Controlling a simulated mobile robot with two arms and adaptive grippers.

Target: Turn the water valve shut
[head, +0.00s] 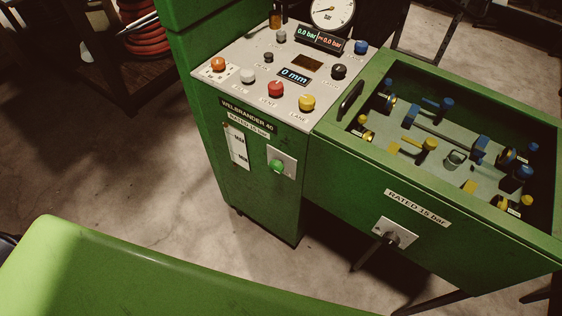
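No part is readably labelled as the water valve. A green round knob (277,166) sits on a pale plate on the front of the green cabinet. A valve-like fitting (393,233) with a pale plate and a dark handle is on the front of the green tank, below its "RATED 15 bar" label. The handle seems to point down and left. Blue and yellow valve-like fittings (428,145) lie or stand inside the open tank. I cannot tell which is the water valve. Neither of my grippers is in view.
The control panel (247,85) carries coloured knobs, a round gauge (333,12) and lit displays reading 0.0 bar and 0 mm. The green tank (345,165) joins the cabinet on the right. Red coiled hose (146,35) is at upper left. Concrete floor left of the cabinet is clear.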

